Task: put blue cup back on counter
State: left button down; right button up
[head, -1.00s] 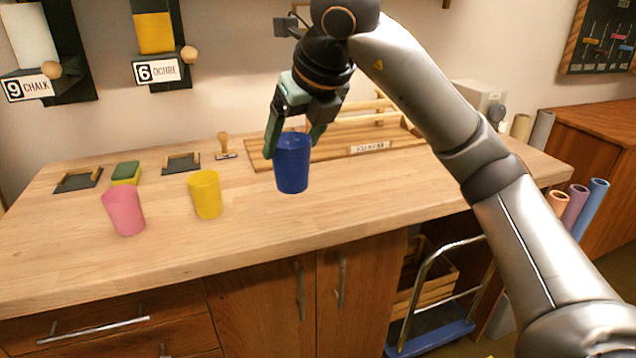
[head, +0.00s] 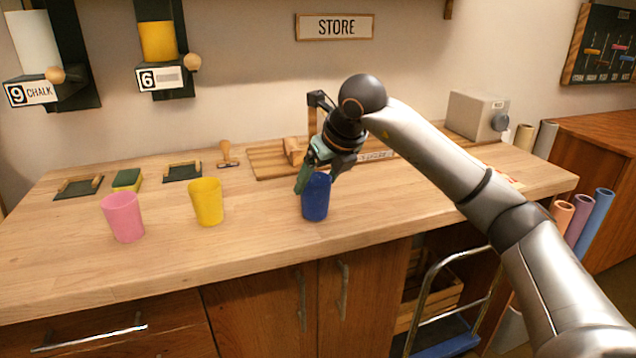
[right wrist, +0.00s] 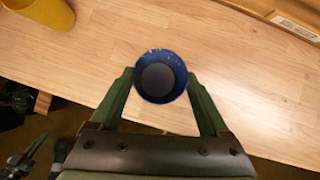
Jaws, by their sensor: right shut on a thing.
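The blue cup (head: 315,200) is upright at the counter (head: 400,215), right of the yellow cup. My right gripper (head: 312,178) is shut on it from above and behind, near the rim. In the right wrist view the blue cup (right wrist: 160,77) sits between the two green fingers, its open mouth towards the camera and its inside dark. The cup appears to be at the counter top, but I cannot tell for sure whether its base touches the wood. My left gripper does not show in the head view.
A yellow cup (head: 206,202) and a pink cup (head: 123,216) stand to the left on the counter. Behind are a wooden rack (head: 270,160), a stamp (head: 227,155) and a green sponge (head: 127,179). The counter's front edge is close; wood between the yellow and blue cups is clear.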

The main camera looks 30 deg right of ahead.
jog(key=shift+f, duration=0.1)
jog(key=shift+f, duration=0.15)
jog(key=o, duration=1.4)
jog(key=shift+o, duration=0.2)
jog(key=shift+s+r, duration=0.15)
jog(key=shift+r, duration=0.35)
jog(key=p+v, duration=0.1)
jog(key=v, duration=1)
jog(key=shift+p, duration=0.3)
jog(key=shift+s+r, duration=0.1)
